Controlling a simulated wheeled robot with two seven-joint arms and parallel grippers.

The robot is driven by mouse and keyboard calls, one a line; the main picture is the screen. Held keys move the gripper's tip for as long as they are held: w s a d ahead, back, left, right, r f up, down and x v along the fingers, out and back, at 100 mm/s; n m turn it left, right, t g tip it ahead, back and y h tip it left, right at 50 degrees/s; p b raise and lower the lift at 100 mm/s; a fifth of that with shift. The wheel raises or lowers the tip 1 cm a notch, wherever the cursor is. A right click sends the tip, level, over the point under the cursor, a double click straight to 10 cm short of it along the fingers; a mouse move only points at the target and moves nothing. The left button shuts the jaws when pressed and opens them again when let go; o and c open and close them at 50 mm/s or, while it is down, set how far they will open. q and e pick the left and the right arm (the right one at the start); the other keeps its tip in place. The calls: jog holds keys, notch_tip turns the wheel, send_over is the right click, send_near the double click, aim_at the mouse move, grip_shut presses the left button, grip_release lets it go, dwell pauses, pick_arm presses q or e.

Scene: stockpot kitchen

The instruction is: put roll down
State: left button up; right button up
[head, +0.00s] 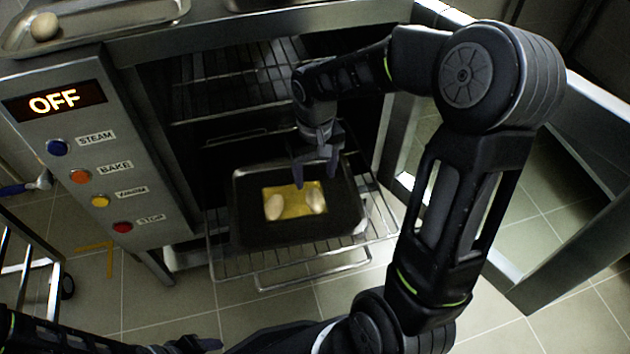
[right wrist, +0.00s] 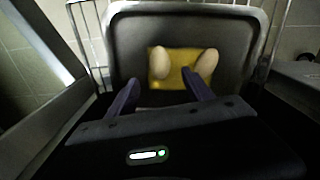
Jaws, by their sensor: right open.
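Two pale rolls lie side by side on a yellow mat (head: 294,213) in a dark tray (head: 240,236): a left roll (head: 274,207) and a right roll (head: 315,202). The tray rests on a pulled-out oven rack (head: 230,262). My right gripper (head: 315,177) is open and empty, just above the far side of the mat. In the right wrist view its fingers (right wrist: 160,88) are spread, with the left roll (right wrist: 161,62) and right roll (right wrist: 207,63) beyond their tips. My left gripper (head: 200,345) is barely visible at the bottom edge; its jaws cannot be made out.
Another roll (head: 45,26) sits on a metal tray (head: 110,22) on top of the oven. The oven panel (head: 100,150) reads OFF and has several coloured buttons. The open oven door (head: 560,235) stands at the right. A wire rack (head: 235,92) is above.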

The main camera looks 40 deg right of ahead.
jog(key=shift+r, duration=1.65)
jog(key=shift+p, duration=0.3)
